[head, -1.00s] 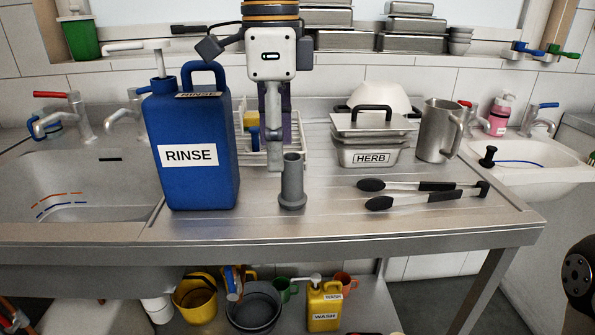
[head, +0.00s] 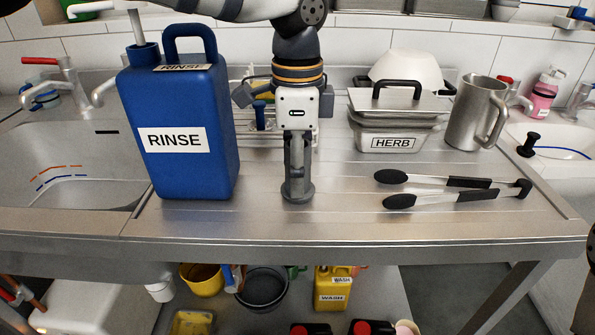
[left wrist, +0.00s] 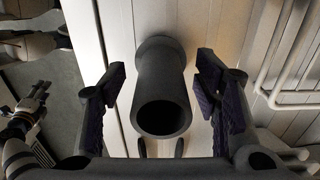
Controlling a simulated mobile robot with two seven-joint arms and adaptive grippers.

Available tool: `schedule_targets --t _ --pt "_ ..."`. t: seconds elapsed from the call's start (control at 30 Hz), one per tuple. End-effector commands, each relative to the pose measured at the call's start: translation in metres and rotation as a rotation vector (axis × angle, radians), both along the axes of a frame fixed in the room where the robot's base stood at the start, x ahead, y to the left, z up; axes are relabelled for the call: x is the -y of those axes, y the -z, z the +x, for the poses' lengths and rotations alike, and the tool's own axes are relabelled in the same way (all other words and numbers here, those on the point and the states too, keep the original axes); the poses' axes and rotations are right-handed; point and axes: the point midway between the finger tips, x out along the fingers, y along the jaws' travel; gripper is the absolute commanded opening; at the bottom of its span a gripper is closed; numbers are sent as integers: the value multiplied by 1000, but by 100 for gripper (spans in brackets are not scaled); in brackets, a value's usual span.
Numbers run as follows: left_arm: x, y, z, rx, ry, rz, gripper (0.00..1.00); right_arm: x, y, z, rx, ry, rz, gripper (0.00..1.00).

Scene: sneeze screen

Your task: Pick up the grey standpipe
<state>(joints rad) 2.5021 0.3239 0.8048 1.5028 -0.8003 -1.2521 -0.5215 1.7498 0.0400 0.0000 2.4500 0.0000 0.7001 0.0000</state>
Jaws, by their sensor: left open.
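The grey standpipe (head: 298,192) stands upright on the steel counter, right of the blue RINSE container. In the head view my left gripper (head: 298,165) points down over it and hides its upper part. In the left wrist view the standpipe (left wrist: 162,95) shows its round open top, with its wider foot beyond. The left gripper (left wrist: 162,68) is open, with one purple-padded finger on each side of the pipe and visible gaps. My right gripper (left wrist: 32,108) appears small at the left of the wrist view; its jaw state is unclear.
The blue RINSE container (head: 180,125) stands close left. Black-tipped tongs (head: 455,182) lie to the right. The HERB pan (head: 390,140) and metal jug (head: 476,112) stand behind them. A wire rack (left wrist: 285,60) is behind the pipe. The front counter is clear.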

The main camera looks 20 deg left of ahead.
Motion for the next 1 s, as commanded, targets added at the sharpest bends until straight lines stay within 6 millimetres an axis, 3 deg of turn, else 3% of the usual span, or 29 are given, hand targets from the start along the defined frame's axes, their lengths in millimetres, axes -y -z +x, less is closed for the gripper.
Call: schedule_targets --t 0.27,0.4,0.5,0.83,1.0 --pt "0 6 0 3 1 0 54 0 0 0 0 0 0 40" --pt "0 6 0 2 1 0 22 0 0 0 0 0 0 40" --pt "0 6 0 2 1 0 4 0 0 0 0 0 0 40" --pt "0 2 1 3 0 0 4 0 0 0 0 0 0 40" --pt "0 -26 1 4 -1 -1 4 0 0 1 2 0 0 40"
